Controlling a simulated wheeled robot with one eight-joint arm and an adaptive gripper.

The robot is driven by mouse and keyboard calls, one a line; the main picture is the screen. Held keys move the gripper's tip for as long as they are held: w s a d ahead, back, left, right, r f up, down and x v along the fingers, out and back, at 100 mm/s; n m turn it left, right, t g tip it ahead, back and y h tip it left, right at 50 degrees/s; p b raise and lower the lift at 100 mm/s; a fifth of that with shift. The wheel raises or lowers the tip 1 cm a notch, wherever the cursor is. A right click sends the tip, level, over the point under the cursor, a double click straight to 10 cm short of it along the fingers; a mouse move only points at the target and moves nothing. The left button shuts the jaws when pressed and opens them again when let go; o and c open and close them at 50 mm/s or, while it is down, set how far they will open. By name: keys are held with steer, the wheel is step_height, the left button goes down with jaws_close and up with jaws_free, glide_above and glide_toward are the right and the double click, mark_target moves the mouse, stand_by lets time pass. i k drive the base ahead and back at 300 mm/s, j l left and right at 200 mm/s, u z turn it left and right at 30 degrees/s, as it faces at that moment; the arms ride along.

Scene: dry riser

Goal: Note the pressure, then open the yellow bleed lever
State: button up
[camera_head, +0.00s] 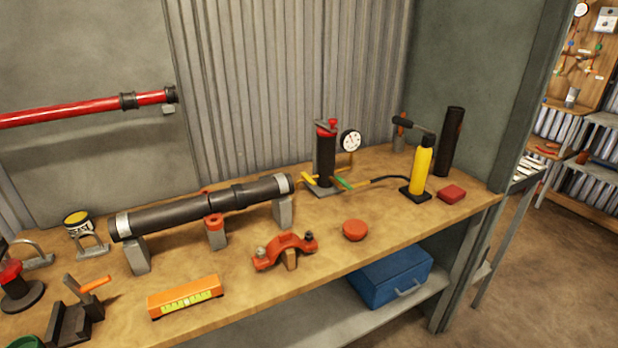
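A round white pressure gauge (350,140) stands beside a dark cylinder with a red top (325,157) at the back of the workbench. Its needle is too small to read. A small yellow lever (308,178) sits low at the left of the cylinder's base and looks slanted; I cannot tell whether it is open or closed. A green lever (343,184) sits low at the right of the base. A yellow hand pump (421,167) with a black handle stands to the right, with a dark hose (388,179) running toward the cylinder. My gripper is not in view.
A dark pipe (165,214) rests on grey supports at the left. An orange clamp (285,250), a red cap (355,230), an orange level (185,297) and a red block (451,194) lie on the workbench (330,270). A black tube (451,142) stands behind the pump.

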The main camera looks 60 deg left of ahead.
mark_target(304, 175)
steer(key=u, duration=2.15)
